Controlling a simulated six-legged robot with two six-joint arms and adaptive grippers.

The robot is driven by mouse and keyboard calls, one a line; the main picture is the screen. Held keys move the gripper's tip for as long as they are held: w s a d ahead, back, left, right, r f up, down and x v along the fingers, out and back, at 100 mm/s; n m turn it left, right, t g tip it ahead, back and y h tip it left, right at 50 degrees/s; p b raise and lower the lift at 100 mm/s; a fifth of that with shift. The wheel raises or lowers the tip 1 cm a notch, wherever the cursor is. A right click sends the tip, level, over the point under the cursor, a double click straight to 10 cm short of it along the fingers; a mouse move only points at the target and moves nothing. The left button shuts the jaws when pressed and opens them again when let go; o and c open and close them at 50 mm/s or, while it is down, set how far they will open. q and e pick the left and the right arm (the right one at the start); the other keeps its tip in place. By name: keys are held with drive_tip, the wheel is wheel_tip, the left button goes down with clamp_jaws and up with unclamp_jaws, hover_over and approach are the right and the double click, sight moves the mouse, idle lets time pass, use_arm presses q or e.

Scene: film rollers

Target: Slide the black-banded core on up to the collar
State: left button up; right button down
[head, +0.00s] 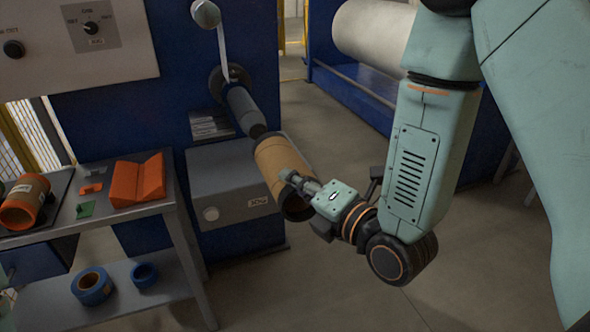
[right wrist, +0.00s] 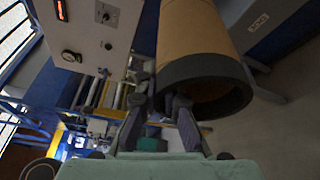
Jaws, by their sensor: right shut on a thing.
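The tan core (head: 277,163) has a black band (head: 298,209) at its near end; the core also shows in the right wrist view (right wrist: 195,30). My right gripper (head: 292,182) is shut on the core near its banded end, and its fingers meet the rim in the right wrist view (right wrist: 160,102). The core's far end is at the tip of the grey shaft (head: 243,108), roughly in line with it. I cannot tell how far the tip is inside the core. The dark collar (head: 228,82) is at the shaft's root on the blue machine. My left gripper is not in view.
A grey box (head: 225,180) sits close beside the core. At left, a bench (head: 110,217) bears an orange V-block (head: 139,180) and an orange-ended core (head: 24,203). Blue rolls (head: 92,286) lie on its lower shelf. Floor to the right is open.

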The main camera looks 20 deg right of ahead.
sight(269, 155)
drive_tip(key=shift+w, duration=0.35)
drive_tip(key=shift+x, duration=0.9)
drive_tip(key=shift+w+a+r, duration=0.15)
drive_tip(key=shift+w+a, duration=0.15)
drive_tip(key=shift+w, duration=0.05)
drive_tip(key=w, duration=0.4)
drive_tip(key=shift+d, duration=0.25)
drive_tip(key=shift+w+a, duration=0.25)
drive_tip(key=shift+w, duration=0.1)
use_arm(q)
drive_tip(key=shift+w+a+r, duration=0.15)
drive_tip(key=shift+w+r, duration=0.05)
use_arm(e)
drive_tip(key=shift+w+d, duration=0.1)
drive_tip(key=shift+d, duration=0.1)
drive_tip(key=shift+d, duration=0.1)
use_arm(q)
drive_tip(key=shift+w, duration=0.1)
